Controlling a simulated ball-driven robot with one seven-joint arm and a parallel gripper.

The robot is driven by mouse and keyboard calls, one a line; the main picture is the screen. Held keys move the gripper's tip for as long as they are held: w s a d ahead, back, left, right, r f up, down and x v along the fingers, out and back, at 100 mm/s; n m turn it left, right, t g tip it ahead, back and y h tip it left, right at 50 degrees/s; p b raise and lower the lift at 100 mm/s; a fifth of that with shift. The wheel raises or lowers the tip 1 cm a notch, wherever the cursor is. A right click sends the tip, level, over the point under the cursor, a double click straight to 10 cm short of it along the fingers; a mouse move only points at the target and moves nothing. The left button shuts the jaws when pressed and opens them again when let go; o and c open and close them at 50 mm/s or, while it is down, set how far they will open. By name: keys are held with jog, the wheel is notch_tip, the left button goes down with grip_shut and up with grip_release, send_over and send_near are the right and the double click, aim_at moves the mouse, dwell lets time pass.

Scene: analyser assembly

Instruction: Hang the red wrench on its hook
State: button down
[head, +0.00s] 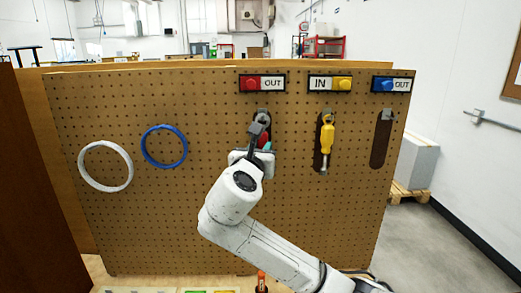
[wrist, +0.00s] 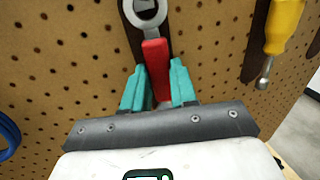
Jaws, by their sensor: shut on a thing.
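The red wrench has a red handle (wrist: 155,60) and a grey ring head (wrist: 147,12). In the head view its handle (head: 264,139) shows partly behind my wrist. My gripper (wrist: 158,86) has its teal fingers on both sides of the lower handle and is shut on it. The wrench is upright, ring up, in front of the dark wrench outline below the red OUT label (head: 262,83).
A yellow screwdriver (head: 327,135) hangs to the right under the yellow IN label (head: 330,83). Farther right, the dark outline (head: 382,140) under the blue OUT label is empty. A white ring (head: 82,167) and a blue ring (head: 143,148) hang left on the pegboard (head: 180,220).

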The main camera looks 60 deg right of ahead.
jog(key=c, duration=0.8)
grip_release()
jog(key=b+v, duration=0.1)
jog(key=v, duration=1)
jog(key=shift+b, duration=0.35)
